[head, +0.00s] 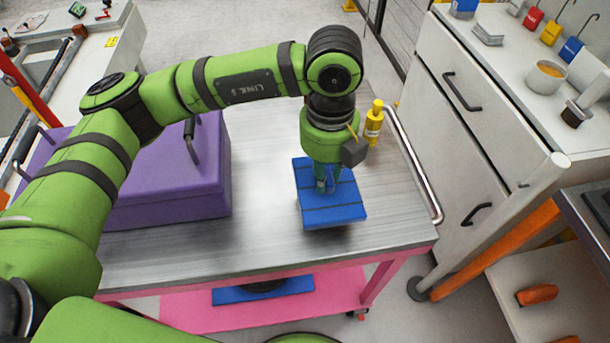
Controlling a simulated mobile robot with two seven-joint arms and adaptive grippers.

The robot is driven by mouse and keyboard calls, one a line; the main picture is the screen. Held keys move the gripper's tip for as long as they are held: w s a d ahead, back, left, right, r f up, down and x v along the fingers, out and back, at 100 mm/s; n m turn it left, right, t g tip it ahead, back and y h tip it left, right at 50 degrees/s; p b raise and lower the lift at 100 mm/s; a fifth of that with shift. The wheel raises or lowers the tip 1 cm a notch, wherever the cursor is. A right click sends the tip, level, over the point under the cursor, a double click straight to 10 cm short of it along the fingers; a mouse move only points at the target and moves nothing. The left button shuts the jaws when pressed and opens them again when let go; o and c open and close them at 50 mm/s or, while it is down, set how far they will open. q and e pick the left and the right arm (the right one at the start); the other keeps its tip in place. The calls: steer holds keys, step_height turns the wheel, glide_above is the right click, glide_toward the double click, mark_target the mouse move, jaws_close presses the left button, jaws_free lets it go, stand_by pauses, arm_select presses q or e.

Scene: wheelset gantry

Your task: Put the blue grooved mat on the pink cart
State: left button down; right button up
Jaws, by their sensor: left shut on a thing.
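The blue grooved mat (342,213) is a small square slab with dark lines across it. It is over the metal top of the pink cart (265,250), right of the middle. My left gripper (326,187) points down and is shut on the mat near its centre, with the fingers partly hidden by the wrist. A dark shadow lies under the mat's front edge; I cannot tell whether the mat touches the cart top. The cart's pink frame shows below the top. My right gripper is not in view.
A purple toolbox (170,185) fills the cart's left side. A yellow bottle (374,123) stands behind the mat, near the cart's rail (415,165). A blue item (230,296) lies on the lower pink shelf. White drawers (455,140) stand right of the cart.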

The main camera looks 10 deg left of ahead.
mark_target(310, 181)
arm_select(q)
steer(key=shift+w+a+f, duration=0.1)
steer(key=shift+a+f, duration=0.25)
steer(key=shift+a, duration=0.25)
steer(key=shift+w+a+f, duration=0.1)
steer(key=shift+a+f, duration=0.2)
steer(key=shift+a, duration=0.25)
steer(key=shift+a+f, duration=0.15)
steer(key=shift+f, duration=0.05)
step_height(310, 181, down, 3)
steer(key=shift+f+p, duration=0.15)
steer(key=shift+p, duration=0.7)
steer(key=shift+f, duration=0.35)
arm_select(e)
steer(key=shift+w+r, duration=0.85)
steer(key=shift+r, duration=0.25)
arm_select(q)
steer(key=shift+f, duration=0.15)
steer(key=c, duration=1)
jaws_free()
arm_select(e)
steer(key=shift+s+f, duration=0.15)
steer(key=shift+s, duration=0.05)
